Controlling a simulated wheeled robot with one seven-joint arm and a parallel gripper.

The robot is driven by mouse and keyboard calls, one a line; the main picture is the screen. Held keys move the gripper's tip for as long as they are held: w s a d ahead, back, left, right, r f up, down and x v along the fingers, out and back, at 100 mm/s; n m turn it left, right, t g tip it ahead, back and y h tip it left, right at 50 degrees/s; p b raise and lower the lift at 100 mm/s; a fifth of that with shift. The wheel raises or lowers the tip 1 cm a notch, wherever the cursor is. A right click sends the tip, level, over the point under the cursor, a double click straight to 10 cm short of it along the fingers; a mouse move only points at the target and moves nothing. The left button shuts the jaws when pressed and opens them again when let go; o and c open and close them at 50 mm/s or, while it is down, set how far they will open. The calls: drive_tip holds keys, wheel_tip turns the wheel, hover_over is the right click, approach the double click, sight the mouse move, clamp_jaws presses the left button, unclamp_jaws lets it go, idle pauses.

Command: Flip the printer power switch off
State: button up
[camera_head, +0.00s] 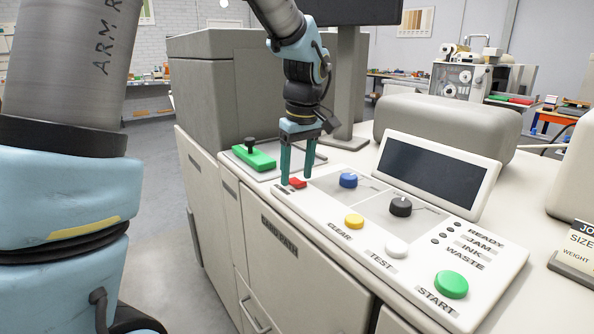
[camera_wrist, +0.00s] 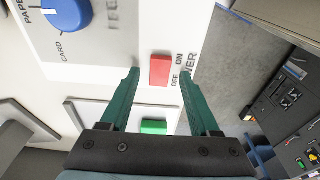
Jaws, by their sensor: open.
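The power switch is a small red rocker (camera_head: 298,184) at the far left corner of the printer's white control panel (camera_head: 345,215). In the wrist view the red switch (camera_wrist: 160,69) sits beside the printed words OFF and ON and a partly hidden label ending in WER. Which side is pressed in, I cannot tell. My gripper (camera_head: 297,179) points down over the switch with its two green fingers apart and nothing held. In the wrist view the switch shows between the fingertips (camera_wrist: 160,73). Whether a finger touches the switch or panel, I cannot tell.
A green block with a black knob (camera_head: 254,156) lies behind the switch. Blue (camera_head: 348,180) and black (camera_head: 400,206) knobs, and yellow (camera_head: 354,221), white (camera_head: 397,247) and green START (camera_head: 451,284) buttons, share the panel. A dark display (camera_head: 430,170) and a monitor post stand behind.

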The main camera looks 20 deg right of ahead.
sight(300, 182)
wheel_tip(300, 182, up, 11)
drive_tip(key=s+b, duration=0.1)
drive_tip(key=b, duration=0.1)
drive_tip(key=shift+s+d+b, duration=0.2)
drive_tip(key=shift+b, duration=0.1)
drive_tip(key=shift+f, duration=0.2)
drive_tip(key=w+a+f+m, duration=0.2)
drive_tip(key=a+f, duration=0.7)
drive_tip(key=a, duration=0.3)
drive_tip(key=s+a+f+m, duration=0.1)
drive_tip(key=s+a+f, duration=0.2)
drive_tip(key=a+f, duration=0.2)
drive_tip(key=s+a+f+m, duration=0.1)
drive_tip(key=s+a+f, duration=0.3)
drive_tip(key=a, duration=0.6)
wheel_tip(300, 182, down, 2)
drive_tip(key=shift+a+f+h, duration=0.1)
drive_tip(key=shift+a+h, duration=0.2)
drive_tip(key=shift+a, duration=0.05)
